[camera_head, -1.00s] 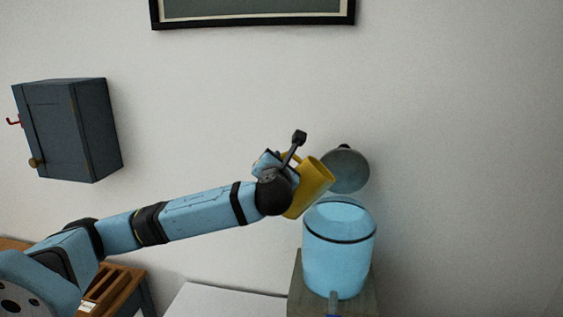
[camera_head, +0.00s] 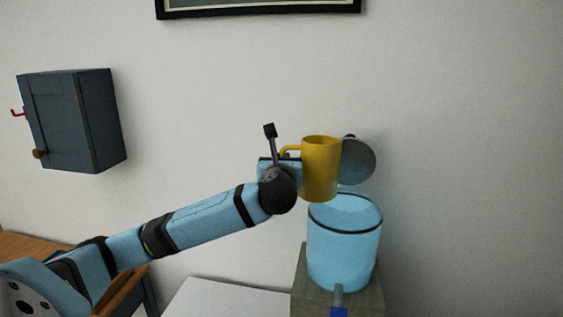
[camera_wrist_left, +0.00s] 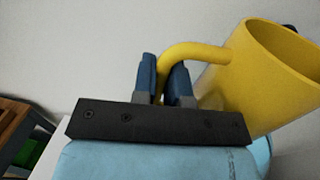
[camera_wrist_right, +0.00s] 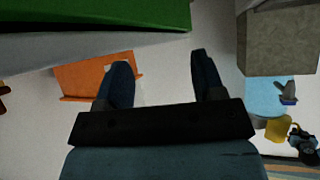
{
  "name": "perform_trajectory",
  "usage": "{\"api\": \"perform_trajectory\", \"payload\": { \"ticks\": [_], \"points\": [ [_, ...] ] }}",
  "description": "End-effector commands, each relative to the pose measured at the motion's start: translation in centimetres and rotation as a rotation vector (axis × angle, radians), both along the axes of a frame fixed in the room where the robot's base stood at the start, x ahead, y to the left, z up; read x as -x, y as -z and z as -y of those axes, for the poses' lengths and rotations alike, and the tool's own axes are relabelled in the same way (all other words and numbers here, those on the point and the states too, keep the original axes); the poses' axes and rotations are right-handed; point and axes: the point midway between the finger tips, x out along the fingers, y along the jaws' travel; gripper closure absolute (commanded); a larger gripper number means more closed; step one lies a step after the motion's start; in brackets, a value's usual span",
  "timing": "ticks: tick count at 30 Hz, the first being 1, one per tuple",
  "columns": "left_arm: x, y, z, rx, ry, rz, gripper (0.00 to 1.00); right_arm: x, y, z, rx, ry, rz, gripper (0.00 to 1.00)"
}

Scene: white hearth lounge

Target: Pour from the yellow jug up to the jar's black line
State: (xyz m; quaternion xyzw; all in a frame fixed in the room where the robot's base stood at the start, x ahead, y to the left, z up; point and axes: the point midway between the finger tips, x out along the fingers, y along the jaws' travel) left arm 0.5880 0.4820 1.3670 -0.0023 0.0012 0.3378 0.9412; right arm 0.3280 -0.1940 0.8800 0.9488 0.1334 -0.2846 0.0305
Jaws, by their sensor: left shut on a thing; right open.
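The yellow jug (camera_head: 320,170) is upright in the head view, just above the jar's rim at its left side. My left gripper (camera_head: 284,166) is shut on its handle, which shows between the fingers (camera_wrist_left: 165,78) in the left wrist view. The light blue, see-through jar (camera_head: 343,258) stands on a grey block, its black line (camera_head: 345,231) running round it below the rim. The jar looks blue up to about the line; the exact level is hard to tell. A grey round lid (camera_head: 360,160) stands raised behind the jug. My right gripper (camera_wrist_right: 163,80) is open and empty.
The grey block (camera_head: 312,292) stands close to the wall. A grey spout with a blue tap (camera_head: 339,311) sticks out at the jar's base. A dark wall cabinet (camera_head: 75,120) hangs at left. An orange object (camera_wrist_right: 85,75) and a green one (camera_wrist_right: 120,12) are near my right gripper.

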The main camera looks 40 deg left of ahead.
Motion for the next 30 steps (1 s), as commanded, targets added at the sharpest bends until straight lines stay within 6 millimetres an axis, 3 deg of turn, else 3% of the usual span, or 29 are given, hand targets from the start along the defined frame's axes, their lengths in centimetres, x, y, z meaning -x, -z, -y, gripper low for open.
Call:
{"api": "perform_trajectory", "payload": {
  "ticks": [18, 30],
  "points": [
    [0.0, -4.3, 0.0, -0.001, 0.0, 0.002, 1.0, 0.0, -4.9, 0.1, 0.003, 0.0, 0.002, 0.37],
    [0.0, -4.1, 0.0, -0.002, 0.0, 0.002, 1.0, 0.0, -4.7, 0.2, 0.004, 0.0, 0.0, 0.37]
  ]
}}
